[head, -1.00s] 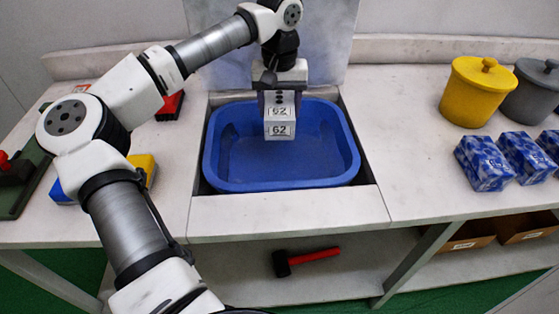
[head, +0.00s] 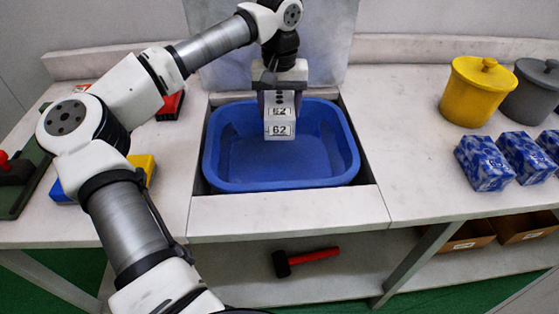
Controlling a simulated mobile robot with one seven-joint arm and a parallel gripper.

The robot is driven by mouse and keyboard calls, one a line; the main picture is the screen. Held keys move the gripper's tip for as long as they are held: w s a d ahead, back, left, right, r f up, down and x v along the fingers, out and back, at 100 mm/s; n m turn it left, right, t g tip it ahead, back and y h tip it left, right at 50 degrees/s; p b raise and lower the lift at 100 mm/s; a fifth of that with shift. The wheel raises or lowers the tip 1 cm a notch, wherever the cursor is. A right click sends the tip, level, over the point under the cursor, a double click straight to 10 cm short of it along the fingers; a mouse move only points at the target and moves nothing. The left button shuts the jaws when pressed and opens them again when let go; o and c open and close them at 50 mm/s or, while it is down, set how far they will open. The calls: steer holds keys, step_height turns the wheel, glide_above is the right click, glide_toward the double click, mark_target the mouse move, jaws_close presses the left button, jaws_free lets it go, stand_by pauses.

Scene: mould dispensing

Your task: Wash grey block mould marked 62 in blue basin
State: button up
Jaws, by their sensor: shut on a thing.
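The grey block mould (head: 280,122) shows the number 62 on its front and top. My gripper (head: 280,93) is shut on it from above. The mould hangs upright over the blue basin (head: 228,178), in front of the basin's back wall. Its lower edge appears above the basin floor, but I cannot tell how deep it is. The basin is set in an opening in the counter. I cannot make out any water in it.
A yellow lidded pot (head: 475,92) and a grey one (head: 532,94) stand at the right, behind blue-and-white blocks (head: 484,162). A yellow-and-blue item (head: 146,165) and a red-and-black item (head: 171,106) lie at the left. A mallet (head: 305,258) lies on the lower shelf.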

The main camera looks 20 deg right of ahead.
mark_target(280, 103)
steer(key=shift+r, duration=0.1)
steer(key=shift+r+p, duration=1.7)
steer(key=shift+r, duration=0.3)
